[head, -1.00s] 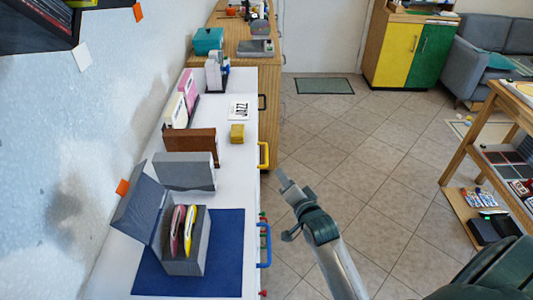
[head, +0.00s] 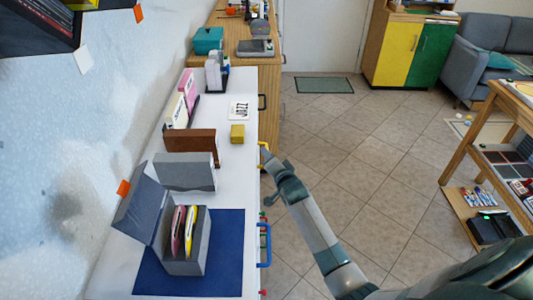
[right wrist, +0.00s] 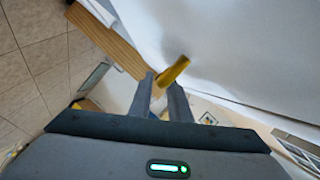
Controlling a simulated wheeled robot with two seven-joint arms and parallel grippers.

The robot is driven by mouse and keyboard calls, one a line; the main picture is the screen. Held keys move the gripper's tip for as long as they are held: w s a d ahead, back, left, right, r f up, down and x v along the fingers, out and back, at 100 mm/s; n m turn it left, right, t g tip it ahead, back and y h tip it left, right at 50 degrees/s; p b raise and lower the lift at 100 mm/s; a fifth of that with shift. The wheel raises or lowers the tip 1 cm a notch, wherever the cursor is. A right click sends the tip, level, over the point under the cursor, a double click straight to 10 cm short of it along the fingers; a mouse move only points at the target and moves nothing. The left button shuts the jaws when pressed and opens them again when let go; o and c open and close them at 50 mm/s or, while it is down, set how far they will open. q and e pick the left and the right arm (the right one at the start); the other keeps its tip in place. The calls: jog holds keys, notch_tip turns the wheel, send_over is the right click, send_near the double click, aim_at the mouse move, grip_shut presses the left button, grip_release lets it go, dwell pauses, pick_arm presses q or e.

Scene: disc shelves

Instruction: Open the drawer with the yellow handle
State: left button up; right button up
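The yellow handle (head: 263,146) is on the front edge of the white cabinet, right of the yellow block in the head view. My right gripper (head: 268,156) is at this handle and hides part of it. In the right wrist view the yellow handle (right wrist: 175,69) shows at the fingertips of my right gripper (right wrist: 161,84). The fingers are apart, with a gap between them, and do not look closed on the handle. The drawer front is hardly seen from above; no drawer stands out from the cabinet. My left gripper is out of view.
The white cabinet top (head: 228,185) carries a yellow block (head: 237,133), a brown box (head: 190,141), grey boxes and a blue mat (head: 225,270). A blue handle (head: 265,245) and a black handle (head: 262,102) are on the same front.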

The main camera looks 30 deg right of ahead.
jog(key=shift+x, duration=0.9)
jog(key=shift+c, duration=0.3)
grip_shut()
jog(key=shift+s, duration=0.1)
